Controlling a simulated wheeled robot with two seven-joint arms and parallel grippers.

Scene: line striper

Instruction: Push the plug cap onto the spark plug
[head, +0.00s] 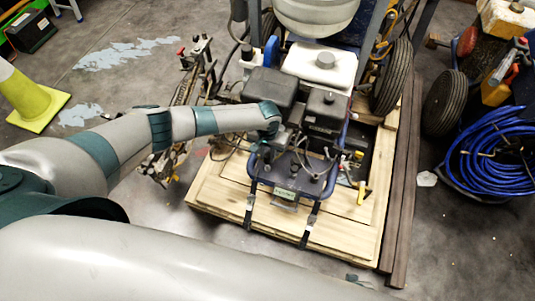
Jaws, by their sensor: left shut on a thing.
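The line striper's engine (322,115) stands in the middle of the head view, on a wooden pallet. My left arm reaches in from the left, and my left gripper (265,152) is at the engine's near left side, beside the blue frame. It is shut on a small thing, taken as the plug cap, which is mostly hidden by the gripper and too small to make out. The spark plug cannot be told apart from the dark engine parts here. I cannot tell whether cap and plug touch. My right gripper is not in view.
The wooden pallet (225,192) carries the striper's blue frame (291,178). A yellow-handled tool (362,192) lies at its right. Dark beams (402,200) run along its right side. A blue hose coil (495,155) lies far right; a yellow-green cone (30,98) stands left.

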